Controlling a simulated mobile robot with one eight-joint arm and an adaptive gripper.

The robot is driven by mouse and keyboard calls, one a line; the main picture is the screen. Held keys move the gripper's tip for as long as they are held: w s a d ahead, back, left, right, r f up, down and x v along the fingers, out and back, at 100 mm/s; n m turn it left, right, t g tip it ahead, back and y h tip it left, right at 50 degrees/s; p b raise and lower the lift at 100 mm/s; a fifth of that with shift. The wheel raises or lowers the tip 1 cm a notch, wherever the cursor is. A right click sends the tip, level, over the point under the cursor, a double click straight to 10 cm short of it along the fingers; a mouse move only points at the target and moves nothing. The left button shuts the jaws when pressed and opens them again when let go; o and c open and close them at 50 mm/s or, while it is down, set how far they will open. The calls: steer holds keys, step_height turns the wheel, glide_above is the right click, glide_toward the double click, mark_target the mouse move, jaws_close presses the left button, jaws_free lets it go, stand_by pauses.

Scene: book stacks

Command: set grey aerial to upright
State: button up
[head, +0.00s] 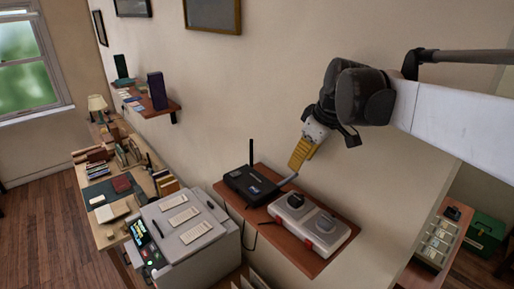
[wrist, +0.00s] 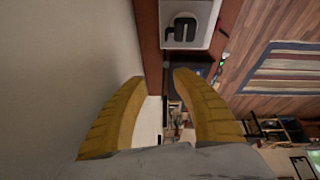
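A black box (head: 250,186) sits on a reddish-brown wall shelf. A black aerial (head: 252,153) stands upright at its back. A short grey aerial (head: 289,180) leans far over at the box's right side, pointing up and to the right. My gripper (head: 293,166), with yellow fingers, points down just above the grey aerial, seemingly apart from it. In the wrist view the two yellow fingers of my gripper (wrist: 159,76) are spread, with nothing clearly held between them. The black box (wrist: 187,68) shows partly behind the right fingertip. I cannot make out the grey aerial there.
A light grey device with two dark-topped parts (head: 310,222) shares the shelf (head: 320,262), close to the black box's right. A large grey machine (head: 185,238) stands left of the shelf. The wall (head: 245,100) is close behind.

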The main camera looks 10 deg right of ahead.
mark_target(287, 180)
steer(key=shift+s+a+f, duration=0.15)
steer(key=shift+s+f, duration=0.3)
steer(key=shift+f, duration=0.1)
steer(key=shift+s+a+f, duration=0.15)
steer(key=shift+s+f, duration=0.25)
steer(key=shift+f, duration=0.1)
steer(key=x, duration=0.6)
steer(key=shift+w+f+p, duration=0.15)
steer(key=shift+w+p, duration=0.25)
steer(key=shift+w, duration=0.1)
steer(key=shift+f, duration=0.3)
steer(key=shift+w+f, duration=0.3)
steer(key=shift+f, duration=0.05)
steer(key=shift+s, duration=0.1)
jaws_close()
